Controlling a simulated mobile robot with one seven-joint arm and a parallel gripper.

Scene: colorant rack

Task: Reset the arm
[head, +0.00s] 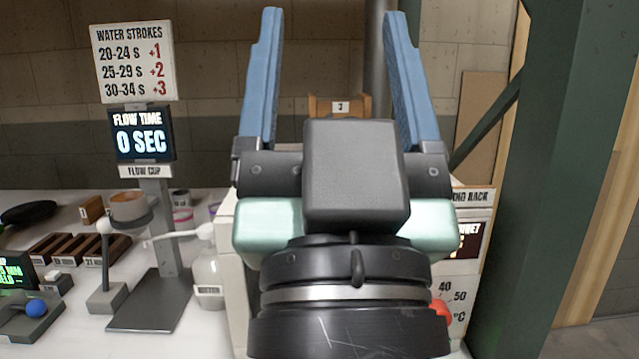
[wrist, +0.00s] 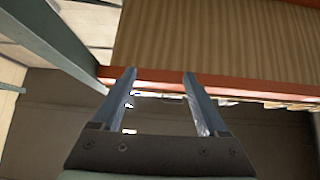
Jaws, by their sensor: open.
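My gripper (head: 333,70) is raised in the middle of the head view, its two blue fingers pointing up and spread wide apart. Nothing is between the fingers. In the wrist view my gripper (wrist: 160,75) is also open and empty, with a wooden board edged in orange (wrist: 250,90) beyond the fingertips. My arm hides much of the white cabinet (head: 478,262) behind it.
On the white bench at left stand a flow cup stand (head: 160,215) with a display reading 0 SEC, a water strokes sign (head: 134,62), a white pump bottle (head: 207,262) and wooden blocks (head: 75,248). A dark green post (head: 535,190) rises close on the right.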

